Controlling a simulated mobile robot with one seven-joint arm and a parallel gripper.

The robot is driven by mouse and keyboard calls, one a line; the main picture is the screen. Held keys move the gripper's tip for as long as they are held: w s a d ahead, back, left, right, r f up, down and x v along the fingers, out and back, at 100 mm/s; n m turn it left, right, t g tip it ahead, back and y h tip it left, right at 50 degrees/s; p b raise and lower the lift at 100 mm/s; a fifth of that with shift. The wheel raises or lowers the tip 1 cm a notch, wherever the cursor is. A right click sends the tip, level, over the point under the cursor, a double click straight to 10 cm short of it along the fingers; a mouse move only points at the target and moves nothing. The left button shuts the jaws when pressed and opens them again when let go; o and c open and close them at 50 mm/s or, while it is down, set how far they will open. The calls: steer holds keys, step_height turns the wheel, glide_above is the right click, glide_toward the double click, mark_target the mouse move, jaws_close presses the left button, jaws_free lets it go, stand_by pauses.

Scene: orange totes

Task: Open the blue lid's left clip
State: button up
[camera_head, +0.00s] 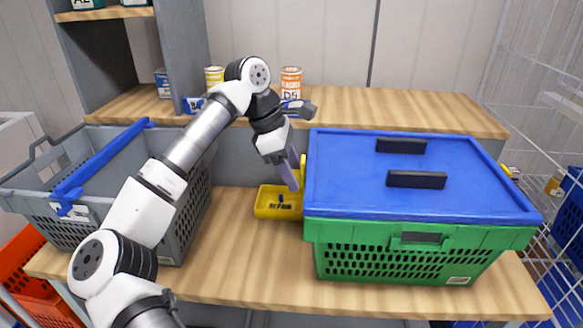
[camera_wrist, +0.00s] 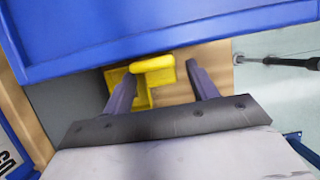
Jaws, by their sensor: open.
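The blue lid (camera_head: 350,185) lies on a green crate (camera_head: 375,262) on the bench and carries two dark handles. Its left clip is yellow (camera_head: 303,163) and sits at the lid's left edge, partly hidden by my gripper in the head view. In the wrist view the clip (camera_wrist: 153,64) juts out from the blue lid's edge (camera_wrist: 120,45). My gripper (camera_head: 290,172) is open beside the lid's left side. In the wrist view the clip is between and just beyond my two fingertips (camera_wrist: 160,78); I cannot tell whether they touch it.
A small yellow bin (camera_head: 267,203) stands on the bench (camera_head: 225,240) just left of the crate. A grey crate (camera_head: 185,215) with blue bars stands further left. Cans (camera_head: 291,84) stand on the shelf behind. A wire mesh rack (camera_head: 535,110) is at the right.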

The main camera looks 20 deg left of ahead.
steer(key=shift+c, duration=0.2)
steer(key=c, duration=1)
steer(key=shift+o, duration=0.2)
steer(key=shift+r+y, duration=0.1)
steer(key=shift+y, duration=0.2)
steer(key=y, duration=0.1)
steer(key=r+g+y+p, duration=0.1)
steer(key=y, duration=0.1)
steer(key=shift+a, duration=0.2)
step_height(320, 180, up, 2)
steer(key=g+y+p, duration=0.1)
steer(key=y, duration=0.3)
steer(key=g+y+p, duration=0.1)
steer(key=y+p, duration=0.1)
steer(key=y, duration=0.2)
steer(key=shift+r, duration=0.1)
steer(key=shift+d+r+g+y+p, duration=0.1)
steer(key=shift+g+y+p, duration=0.2)
steer(key=shift+y, duration=0.35)
steer(key=shift+d+r+g+y+p, duration=0.1)
steer(key=shift+g+y+p, duration=0.15)
steer(key=shift+y, duration=0.4)
